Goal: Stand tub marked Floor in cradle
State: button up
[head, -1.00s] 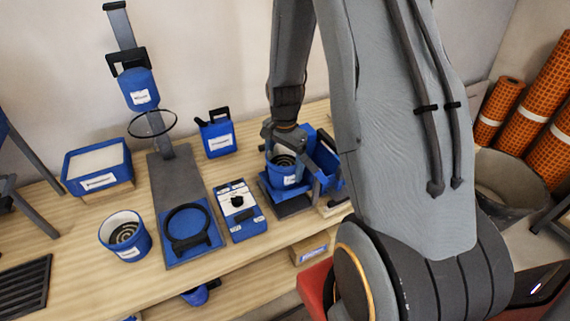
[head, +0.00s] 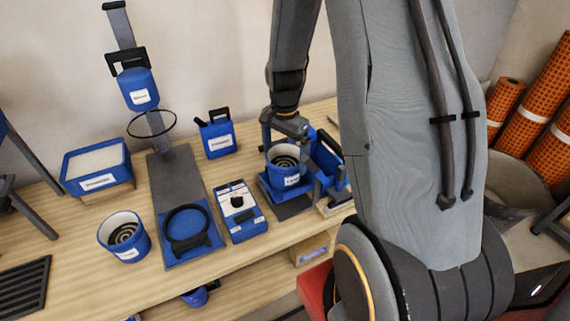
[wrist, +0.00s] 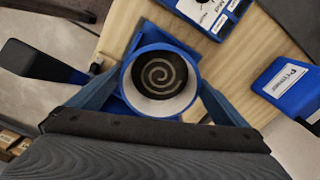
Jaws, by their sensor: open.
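A blue tub (head: 281,173) with a pale inside and a dark spiral in its bottom stands upright on a blue holder (head: 269,190) at the right of the bench; its label is too small to read. It also shows in the wrist view (wrist: 160,83). My gripper (head: 286,140) is open above it, with one finger on each side of the rim in the wrist view (wrist: 160,98). A second, similar tub (head: 124,237) stands at the front left, its label also unreadable. I cannot tell for sure which holder is the cradle.
A black ring on a blue plate (head: 187,228) lies below a stand with a blue canister (head: 138,90). A blue control box (head: 240,211), a blue jug (head: 216,133) and a blue tray (head: 98,168) are nearby. A blue open box (head: 326,158) is close right of the tub.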

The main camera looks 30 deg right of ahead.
notch_tip(320, 180, up, 8)
jog(key=shift+b, duration=0.45)
